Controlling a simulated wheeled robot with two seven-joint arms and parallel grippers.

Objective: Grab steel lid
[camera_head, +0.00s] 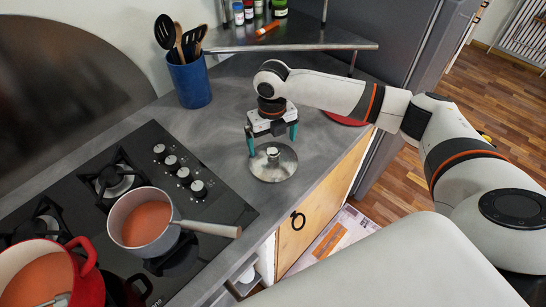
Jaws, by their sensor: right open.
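The steel lid (268,173) is a round, shiny disc with a knob in its middle. It lies on the grey counter to the right of the stove. My right gripper (271,140) is above the lid, pointing down, with its two teal fingers apart on either side of the knob's line. It is open and empty. Whether the fingertips touch the lid cannot be told. My left gripper is not in the view.
The black stove (218,207) holds a pot of orange soup (138,247) with its handle pointing right, and a red pot (92,284). A blue utensil holder (189,84) stands behind. A raised shelf (290,43) with jars spans the back. A red round item (344,119) lies behind my right arm.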

